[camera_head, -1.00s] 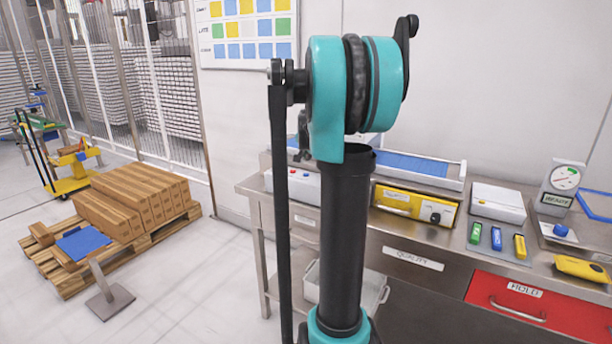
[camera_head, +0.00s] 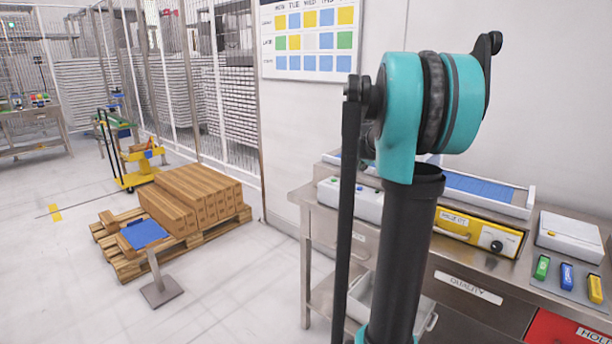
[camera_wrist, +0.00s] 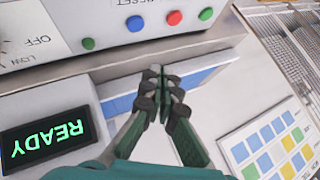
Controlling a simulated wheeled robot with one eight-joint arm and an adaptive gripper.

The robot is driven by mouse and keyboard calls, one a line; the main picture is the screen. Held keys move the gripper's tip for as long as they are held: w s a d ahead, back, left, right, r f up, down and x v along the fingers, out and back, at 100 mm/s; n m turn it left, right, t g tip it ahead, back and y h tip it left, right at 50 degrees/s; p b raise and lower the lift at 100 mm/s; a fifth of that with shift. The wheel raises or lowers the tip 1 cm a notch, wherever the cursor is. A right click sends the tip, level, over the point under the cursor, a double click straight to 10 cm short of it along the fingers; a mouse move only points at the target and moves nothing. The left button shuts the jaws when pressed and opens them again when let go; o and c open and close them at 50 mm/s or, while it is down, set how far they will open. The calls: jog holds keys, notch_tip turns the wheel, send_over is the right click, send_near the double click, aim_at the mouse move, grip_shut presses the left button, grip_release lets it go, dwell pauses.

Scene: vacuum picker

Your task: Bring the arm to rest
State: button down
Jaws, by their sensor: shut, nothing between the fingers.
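My arm (camera_head: 403,260), teal and black, stands folded upright at the right of the head view, in front of the steel workbench. My gripper (camera_wrist: 163,85) shows in the wrist view. Its dark fingers are together and nothing is between them. Behind the fingers in the wrist view are a grey panel with coloured buttons (camera_wrist: 174,18) and a dark display (camera_wrist: 47,137) reading READY. I cannot pick out the gripper in the head view.
The workbench (camera_head: 470,292) carries a yellow unit (camera_head: 478,232), a white box (camera_head: 570,238) and several coloured pieces. A pallet (camera_head: 120,262) with brown cartons (camera_head: 205,195) and a blue-topped stand (camera_head: 158,290) are at the left. The floor between stand and bench is clear.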

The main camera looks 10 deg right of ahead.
jog(key=s+a+f+n+g+y, duration=0.1)
jog(key=s+a+f+n, duration=0.3)
jog(key=s+a+f, duration=0.3)
jog(key=s+a+f+n+g, duration=0.2)
jog(key=s+a+f+n, duration=0.2)
jog(key=s, duration=1.3)
jog(key=s+a+f+n+g+y, duration=0.1)
jog(key=s+a+f+n, duration=0.3)
jog(key=s+a+f, duration=0.5)
jog(key=s+f, duration=0.3)
jog(key=s, duration=0.1)
jog(key=shift+a+g+y, duration=0.3)
jog(key=shift+a, duration=0.05)
jog(key=shift+s+f, duration=0.1)
